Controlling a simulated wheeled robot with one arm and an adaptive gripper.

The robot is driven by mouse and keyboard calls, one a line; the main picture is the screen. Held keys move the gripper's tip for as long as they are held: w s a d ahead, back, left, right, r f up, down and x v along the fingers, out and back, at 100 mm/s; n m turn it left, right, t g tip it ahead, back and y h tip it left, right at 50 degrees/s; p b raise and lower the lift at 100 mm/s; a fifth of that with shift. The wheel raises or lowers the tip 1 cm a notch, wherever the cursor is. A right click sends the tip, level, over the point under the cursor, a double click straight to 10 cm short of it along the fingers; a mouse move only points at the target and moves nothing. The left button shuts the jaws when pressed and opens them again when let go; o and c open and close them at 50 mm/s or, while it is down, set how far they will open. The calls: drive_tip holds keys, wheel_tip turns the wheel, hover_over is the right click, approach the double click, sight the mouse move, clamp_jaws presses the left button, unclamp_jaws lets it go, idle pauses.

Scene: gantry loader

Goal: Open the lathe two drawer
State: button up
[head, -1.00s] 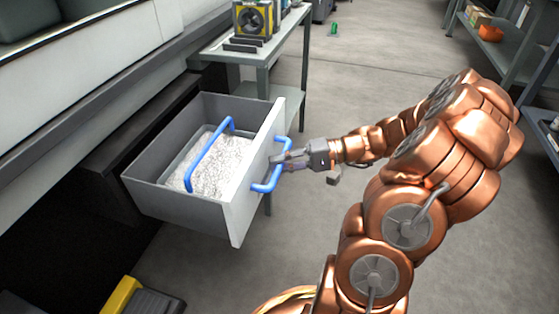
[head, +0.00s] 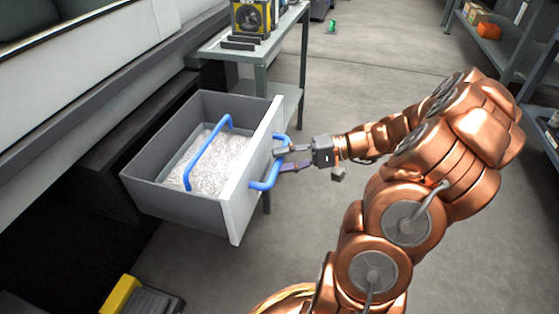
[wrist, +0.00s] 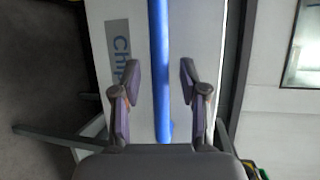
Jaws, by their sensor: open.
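The grey drawer (head: 236,200) stands pulled well out of the machine's side in the head view. Its front bears a blue handle (head: 266,186), and a tray of silvery shavings (head: 216,160) with its own blue handle lies inside. My gripper (head: 284,160) is at the drawer's front handle, with its fingers apart. In the wrist view the blue handle bar (wrist: 160,70) runs between the two open fingers (wrist: 160,88), with a gap on both sides. Part of a label reading "Chip" (wrist: 119,55) shows on the drawer front.
A grey side table (head: 262,48) with a yellow and black device (head: 250,18) stands behind the drawer. A yellow and black object (head: 135,298) lies at the lower left. Shelves (head: 500,50) stand at the right. The floor between is clear.

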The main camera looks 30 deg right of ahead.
drive_tip(key=v, duration=1)
drive_tip(key=shift+s+d, duration=0.2)
drive_tip(key=shift+d, duration=0.1)
drive_tip(key=shift+r, duration=0.1)
drive_tip(key=s+a+r+n+g+h+p, duration=0.2)
drive_tip(key=a+r+g+p, duration=0.3)
drive_tip(key=a+r+p, duration=0.5)
drive_tip(key=s+a+r+n+g+h+p, duration=0.2)
drive_tip(key=s+a+r+g+h+p, duration=0.15)
drive_tip(key=a+r+p, duration=0.7)
drive_tip(key=s+a+r+n+h+p, duration=0.2)
drive_tip(key=s+r+h+p, duration=0.6)
drive_tip(key=s+r+p, duration=0.4)
wheel_tip(320, 180, up, 4)
drive_tip(key=p, duration=0.4)
drive_tip(key=shift+s+a+f+h+p, duration=0.15)
drive_tip(key=shift+s+a+h+p, duration=0.05)
drive_tip(key=shift+a+h+p, duration=0.2)
